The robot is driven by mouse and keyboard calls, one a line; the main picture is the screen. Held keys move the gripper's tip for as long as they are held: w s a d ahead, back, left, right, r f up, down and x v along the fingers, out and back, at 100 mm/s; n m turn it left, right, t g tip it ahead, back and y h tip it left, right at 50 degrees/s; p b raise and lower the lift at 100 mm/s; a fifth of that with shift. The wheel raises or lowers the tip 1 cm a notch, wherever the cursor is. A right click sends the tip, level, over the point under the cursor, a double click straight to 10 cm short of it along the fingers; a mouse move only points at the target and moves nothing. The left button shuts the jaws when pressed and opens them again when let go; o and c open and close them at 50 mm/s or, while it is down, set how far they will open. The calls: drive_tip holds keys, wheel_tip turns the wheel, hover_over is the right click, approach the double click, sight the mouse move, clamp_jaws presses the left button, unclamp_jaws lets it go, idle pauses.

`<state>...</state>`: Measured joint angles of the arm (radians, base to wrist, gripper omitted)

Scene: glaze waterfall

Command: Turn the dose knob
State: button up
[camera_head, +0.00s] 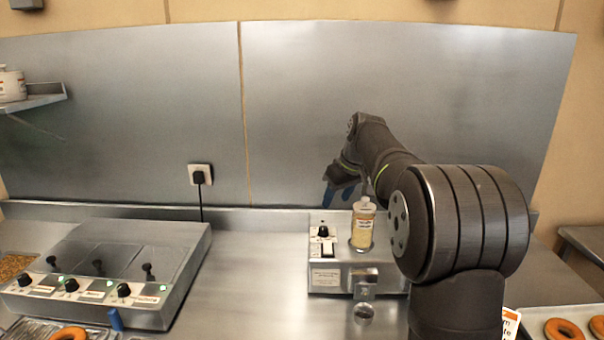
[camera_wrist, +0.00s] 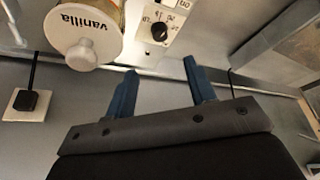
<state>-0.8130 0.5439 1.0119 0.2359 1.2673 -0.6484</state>
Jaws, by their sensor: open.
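The dose knob is a small black knob (camera_head: 323,232) on the white panel of the metal dispenser (camera_head: 323,278). In the wrist view the knob (camera_wrist: 159,32) shows with a marked scale around it. My gripper (camera_head: 338,193) is above the dispenser, with its blue fingers pointing down. In the wrist view the two fingers of my gripper (camera_wrist: 160,70) are apart with nothing between them. The knob lies beyond the fingertips, roughly in line with the gap, and is not touched.
A vanilla bottle (camera_head: 362,228) stands on the dispenser beside the knob; its label (camera_wrist: 88,22) shows in the wrist view. A wall socket (camera_head: 201,174) with a plug is behind. A three-knob metal unit (camera_head: 105,270) stands left. Counter between the units is clear.

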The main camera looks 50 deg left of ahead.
sight(324, 227)
drive_tip(key=x, duration=1.2)
drive_tip(key=shift+f, duration=0.2)
drive_tip(key=shift+a+n, duration=0.1)
drive_tip(key=shift+n, duration=0.2)
drive_tip(key=shift+w+n+g, duration=0.1)
drive_tip(key=shift+n+g, duration=0.2)
drive_tip(key=shift+n, duration=0.1)
drive_tip(key=v, duration=1.7)
drive_tip(key=s+a+r+m+t+h, duration=0.1)
drive_tip(key=s+a+m+t+h, duration=0.3)
drive_tip(key=s+a+m, duration=0.3)
drive_tip(key=shift+a+r+m+h, duration=0.4)
drive_tip(key=shift+a+m+h, duration=0.3)
drive_tip(key=shift+a+h, duration=0.25)
drive_tip(key=shift+c, duration=0.2)
